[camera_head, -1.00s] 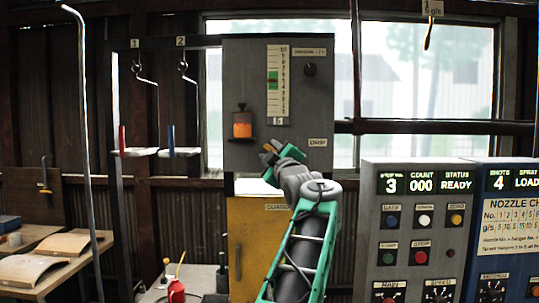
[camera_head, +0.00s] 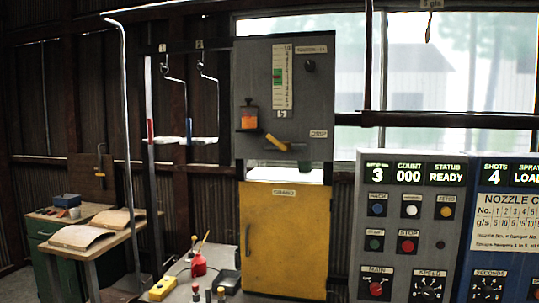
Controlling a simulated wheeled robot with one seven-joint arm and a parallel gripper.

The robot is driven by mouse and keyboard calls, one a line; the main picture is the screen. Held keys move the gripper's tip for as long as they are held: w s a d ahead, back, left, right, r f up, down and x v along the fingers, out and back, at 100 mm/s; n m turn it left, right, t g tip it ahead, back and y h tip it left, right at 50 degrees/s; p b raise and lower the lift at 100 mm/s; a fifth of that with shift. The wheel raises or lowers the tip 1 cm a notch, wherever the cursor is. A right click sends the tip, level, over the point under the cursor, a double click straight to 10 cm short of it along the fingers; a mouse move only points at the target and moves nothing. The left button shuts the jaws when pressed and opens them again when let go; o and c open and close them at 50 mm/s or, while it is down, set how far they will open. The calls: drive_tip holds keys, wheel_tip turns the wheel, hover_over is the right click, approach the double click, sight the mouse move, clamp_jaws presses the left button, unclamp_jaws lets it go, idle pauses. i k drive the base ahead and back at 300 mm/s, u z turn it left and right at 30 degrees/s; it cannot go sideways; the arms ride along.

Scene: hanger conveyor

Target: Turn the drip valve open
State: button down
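The drip valve shows as a yellow lever (camera_head: 276,142) low on the grey panel (camera_head: 312,100), beside a small label that seems to read DRIP. The lever slants down to the right, and a dark stub runs on from its right end. An oiler cup with orange fluid (camera_head: 249,117) stands on a small ledge just above and left of the lever. I cannot tell from the lever whether the valve is open. My gripper is not in view.
A yellow guard door (camera_head: 284,240) is below the panel. A control console (camera_head: 408,230) and a blue nozzle panel (camera_head: 506,200) stand at the right. A bench (camera_head: 215,262) with a red oil can (camera_head: 198,264) is at the lower left. A bent pipe (camera_head: 128,130) rises at the left.

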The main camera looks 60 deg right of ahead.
sight(268, 136)
drive_tip(key=k, duration=0.35)
drive_tip(key=z, duration=1.55)
drive_tip(key=i, duration=0.85)
drive_tip(key=u, duration=1.2)
